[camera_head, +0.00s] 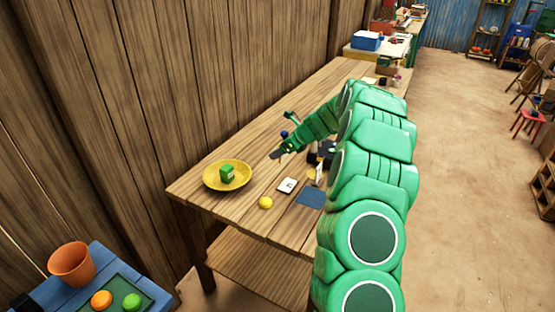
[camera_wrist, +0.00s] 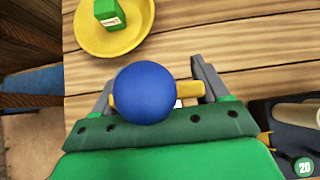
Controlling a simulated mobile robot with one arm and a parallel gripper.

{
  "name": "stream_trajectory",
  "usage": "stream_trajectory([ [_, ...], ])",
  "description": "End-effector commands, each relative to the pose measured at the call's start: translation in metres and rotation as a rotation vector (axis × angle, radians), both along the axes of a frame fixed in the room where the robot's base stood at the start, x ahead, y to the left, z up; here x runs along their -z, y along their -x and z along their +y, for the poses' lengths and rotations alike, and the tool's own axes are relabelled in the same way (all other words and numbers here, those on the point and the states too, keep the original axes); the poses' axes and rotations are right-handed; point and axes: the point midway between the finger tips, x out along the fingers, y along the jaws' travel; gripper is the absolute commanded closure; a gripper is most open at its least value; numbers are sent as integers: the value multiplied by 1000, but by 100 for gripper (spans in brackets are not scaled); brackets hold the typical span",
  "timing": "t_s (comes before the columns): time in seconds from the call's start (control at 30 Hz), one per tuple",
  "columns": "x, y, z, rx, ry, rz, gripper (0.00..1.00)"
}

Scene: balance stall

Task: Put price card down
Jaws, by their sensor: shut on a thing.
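My gripper (camera_head: 281,147) is over the wooden table, right of the yellow plate. In the wrist view its grey fingers (camera_wrist: 157,90) are shut on a yellow bar with a blue ball (camera_wrist: 146,93) at the near side. The blue ball (camera_head: 284,134) also shows at the gripper in the head view. A white card with a dark mark (camera_head: 287,185) lies on the table below the gripper. A sliver of white shows under the yellow bar in the wrist view. I cannot tell whether a price card is in my grip.
The yellow plate (camera_head: 211,182) holds a green box (camera_head: 227,173). A yellow ball (camera_head: 265,202) and dark blue mat (camera_head: 311,198) lie near the front edge. Another pale card (camera_head: 319,172) and dark items are by my arm. A blue table (camera_head: 95,259) stands front left.

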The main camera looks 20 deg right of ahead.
Motion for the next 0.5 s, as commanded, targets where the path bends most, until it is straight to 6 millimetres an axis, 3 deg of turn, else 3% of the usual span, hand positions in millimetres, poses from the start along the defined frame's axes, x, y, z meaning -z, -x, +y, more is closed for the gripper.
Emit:
stream_trajectory([
  [0.5,22,-50,-7,1,1,-2,55],
])
